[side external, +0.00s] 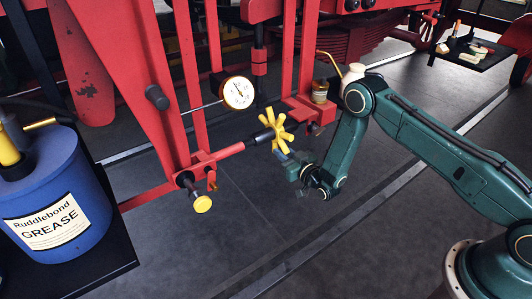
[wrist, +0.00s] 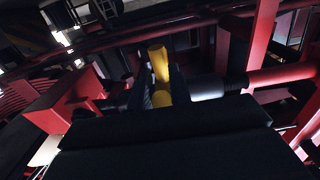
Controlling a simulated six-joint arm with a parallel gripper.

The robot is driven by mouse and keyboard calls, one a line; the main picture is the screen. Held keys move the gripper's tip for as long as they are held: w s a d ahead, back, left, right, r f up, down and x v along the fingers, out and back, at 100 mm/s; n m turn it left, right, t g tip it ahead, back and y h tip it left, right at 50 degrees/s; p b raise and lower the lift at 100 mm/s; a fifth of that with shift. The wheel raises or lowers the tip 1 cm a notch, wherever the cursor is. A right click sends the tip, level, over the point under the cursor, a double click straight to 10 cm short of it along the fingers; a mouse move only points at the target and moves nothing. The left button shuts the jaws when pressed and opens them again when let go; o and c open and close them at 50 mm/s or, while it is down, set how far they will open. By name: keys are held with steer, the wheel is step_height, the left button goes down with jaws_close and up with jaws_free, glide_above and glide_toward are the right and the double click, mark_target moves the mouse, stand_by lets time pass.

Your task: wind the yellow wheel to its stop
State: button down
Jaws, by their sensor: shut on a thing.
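The yellow wheel (side external: 272,130) has several stubby spokes and sits on a dark hub at the end of a red rod. My gripper (side external: 284,156) is at the wheel's lower right side in the side external view. In the wrist view, a yellow spoke of the wheel (wrist: 158,64) stands up between the dark jaws of my gripper (wrist: 160,98). The jaws are shut on this spoke. The jaws hide the rest of the wheel in the wrist view.
A white dial gauge (side external: 238,93) is behind the wheel. A yellow knob (side external: 202,204) is to the lower left. A small jar (side external: 320,92) stands on a red bracket close to my arm. A blue grease drum (side external: 50,190) is at the left. The floor below is clear.

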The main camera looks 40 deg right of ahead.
steer(key=shift+w+f, duration=0.15)
steer(key=shift+f, duration=0.1)
stand_by(0.3)
steer(key=c, duration=1.2)
jaws_free()
steer(key=shift+c, duration=0.2)
steer(key=s, duration=0.6)
steer(key=shift+r, duration=0.15)
